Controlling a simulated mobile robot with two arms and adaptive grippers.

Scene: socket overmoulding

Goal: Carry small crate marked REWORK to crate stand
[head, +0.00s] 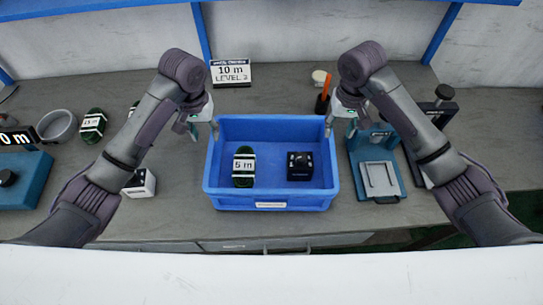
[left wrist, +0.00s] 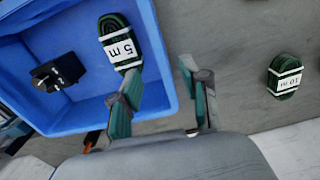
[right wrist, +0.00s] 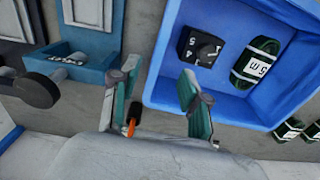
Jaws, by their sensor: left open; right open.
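The small blue crate (head: 270,202) stands on the grey bench in the middle of the head view. The small label on its front is too small to read. Inside lie a green cable bundle marked 5 m (head: 244,167) and a black box with a knob (head: 300,166). My left gripper (head: 204,130) is open at the crate's left wall, and my right gripper (head: 337,122) is open at its right wall. In the left wrist view (left wrist: 162,98) and right wrist view (right wrist: 158,98), the fingers appear on either side of the wall. I cannot make out a crate stand.
A teal fixture (head: 380,180) stands close right of the crate. A small white box (head: 141,183), cable bundles (head: 92,126) and a round bowl (head: 57,126) lie left.

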